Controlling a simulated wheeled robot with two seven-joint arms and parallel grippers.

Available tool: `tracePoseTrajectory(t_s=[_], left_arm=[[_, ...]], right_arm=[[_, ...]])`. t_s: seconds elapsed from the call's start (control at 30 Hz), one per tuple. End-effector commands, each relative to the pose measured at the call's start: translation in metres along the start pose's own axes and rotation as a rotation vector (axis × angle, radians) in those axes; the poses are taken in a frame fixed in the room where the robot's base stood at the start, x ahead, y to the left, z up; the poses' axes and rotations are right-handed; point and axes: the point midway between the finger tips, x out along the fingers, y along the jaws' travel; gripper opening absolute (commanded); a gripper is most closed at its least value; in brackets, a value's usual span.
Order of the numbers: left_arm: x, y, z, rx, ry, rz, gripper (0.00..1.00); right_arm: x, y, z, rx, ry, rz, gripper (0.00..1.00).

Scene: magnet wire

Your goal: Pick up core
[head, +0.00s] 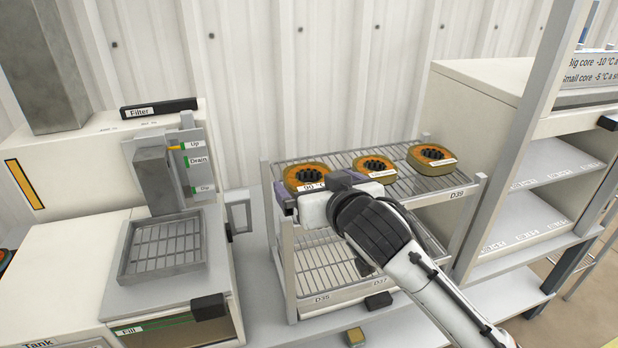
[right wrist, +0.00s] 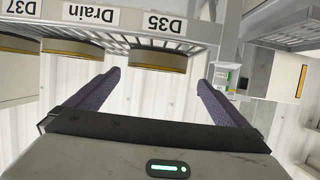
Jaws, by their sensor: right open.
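Three cores, orange and olive rings with black toothed centres, sit in a row on the top wire shelf of a rack: left core (head: 304,174), middle core (head: 374,165) and right core (head: 432,155). My right gripper (head: 313,186) is open and empty at the front of the left core, partly covering it. In the right wrist view, turned upside down, a core (right wrist: 158,60) shows between and beyond the two purple fingers (right wrist: 159,80), which look clear of it. Another core (right wrist: 72,48) is left of the fingers. My left gripper is not in view.
The metal rack (head: 335,297) has a lower wire shelf. A machine with a grid tray (head: 165,245) and a levered panel (head: 196,160) stands left. A shelved cabinet (head: 535,200) is close on the right.

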Motion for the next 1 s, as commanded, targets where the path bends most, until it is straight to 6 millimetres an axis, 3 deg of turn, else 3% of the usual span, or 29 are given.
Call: tracePoseTrajectory(t_s=[0.33, 0.6, 0.97, 1.0], left_arm=[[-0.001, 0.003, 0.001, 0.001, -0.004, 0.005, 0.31], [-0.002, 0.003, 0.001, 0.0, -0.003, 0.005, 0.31], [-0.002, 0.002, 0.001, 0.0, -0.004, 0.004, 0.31], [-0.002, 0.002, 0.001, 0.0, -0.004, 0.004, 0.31]], right_arm=[[0.03, 0.003, 0.0, -0.001, 0.0, 0.001, 1.0], [0.066, 0.006, 0.003, -0.001, 0.001, -0.001, 1.0], [0.073, 0.007, 0.003, 0.0, 0.002, -0.001, 1.0], [0.073, 0.007, 0.003, 0.0, 0.001, -0.001, 0.93]])
